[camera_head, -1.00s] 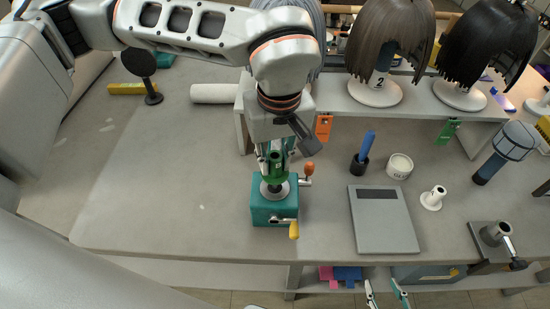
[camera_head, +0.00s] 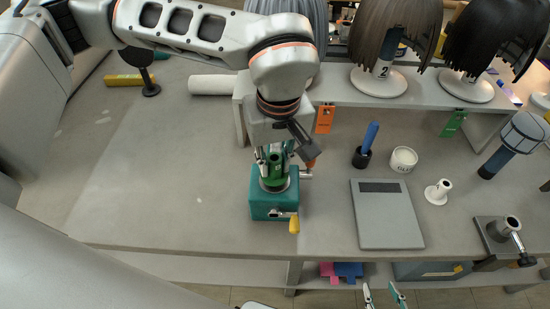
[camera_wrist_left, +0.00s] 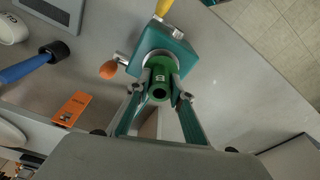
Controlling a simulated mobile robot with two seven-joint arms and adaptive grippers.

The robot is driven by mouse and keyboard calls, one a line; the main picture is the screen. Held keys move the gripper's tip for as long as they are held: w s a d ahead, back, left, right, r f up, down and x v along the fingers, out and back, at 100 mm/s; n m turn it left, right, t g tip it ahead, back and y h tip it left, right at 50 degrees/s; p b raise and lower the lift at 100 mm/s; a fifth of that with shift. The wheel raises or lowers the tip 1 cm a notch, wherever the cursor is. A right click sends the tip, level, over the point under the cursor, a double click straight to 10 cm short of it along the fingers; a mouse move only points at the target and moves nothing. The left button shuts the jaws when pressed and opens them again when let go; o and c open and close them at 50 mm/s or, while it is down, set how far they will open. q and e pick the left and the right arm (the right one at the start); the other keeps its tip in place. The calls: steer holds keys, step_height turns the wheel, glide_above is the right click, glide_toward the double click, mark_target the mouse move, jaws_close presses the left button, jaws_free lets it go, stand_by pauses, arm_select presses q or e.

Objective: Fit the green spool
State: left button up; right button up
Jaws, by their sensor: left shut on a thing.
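My left gripper (camera_head: 273,160) is shut on the green spool (camera_head: 275,177), its fingers on both sides of it. The spool is upright over the round grey plate on top of a teal box (camera_head: 264,207). In the left wrist view, the spool (camera_wrist_left: 160,78) is between the fingertips (camera_wrist_left: 160,95) and over the plate of the teal box (camera_wrist_left: 185,62). Its lower end looks at or very near the plate; I cannot tell whether it touches. The box has a yellow-handled crank (camera_head: 294,224) and an orange-knobbed lever (camera_wrist_left: 109,70). My right gripper (camera_head: 383,296) is open and empty at the bottom edge.
Wigs on stands line the rear shelf (camera_head: 420,105). The table left of the box is clear.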

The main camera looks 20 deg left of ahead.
arm_select(q)
steer(key=shift+f+b, duration=0.45)
steer(key=shift+f, duration=0.4)
steer(key=o, duration=1)
steer(key=shift+r, duration=0.1)
steer(key=shift+o, duration=0.2)
steer(key=o, duration=0.5)
steer(key=shift+c, duration=0.2)
steer(key=shift+s+d+r+p, duration=0.15)
steer(key=shift+r+p, duration=0.7)
steer(key=shift+r, duration=0.65)
steer(key=shift+s+d+r+p, duration=0.15)
steer(key=shift+r+p, duration=0.7)
steer(key=shift+r, duration=0.65)
steer(key=shift+a, duration=0.1)
